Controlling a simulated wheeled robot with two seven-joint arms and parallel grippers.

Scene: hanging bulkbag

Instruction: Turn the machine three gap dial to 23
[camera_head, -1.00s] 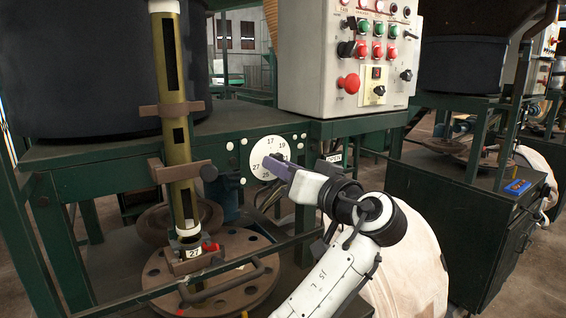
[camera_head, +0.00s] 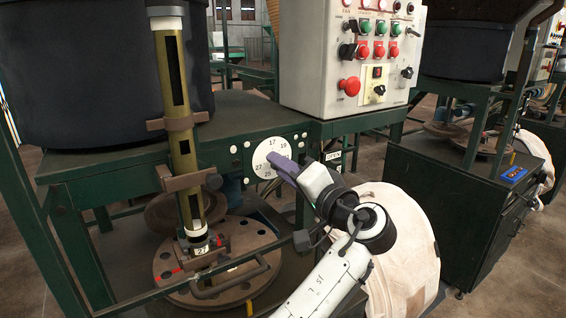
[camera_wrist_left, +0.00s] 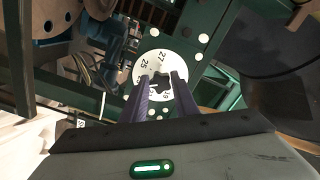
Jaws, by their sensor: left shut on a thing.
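The gap dial is a round white plate (camera_head: 262,152) on the green machine frame, with 17, 19, 25 and 27 legible in the head view. The dial plate also fills the middle of the left wrist view (camera_wrist_left: 148,62). A small dark knob (camera_wrist_left: 161,82) stands at its centre. My left gripper (camera_head: 274,160) reaches the dial from the lower right. In the left wrist view its two purple fingers (camera_wrist_left: 160,88) are shut on the knob, one on each side. The fingers cover part of the scale, and I cannot tell which number the knob points to. My right gripper is not in view.
A control box (camera_head: 327,50) with buttons and a red emergency knob is above the dial. An upright brass-coloured tube (camera_head: 179,135) with a 27 label stands left, over a round flange (camera_head: 175,262). A pale bulk bag (camera_head: 415,235) hangs behind my left arm.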

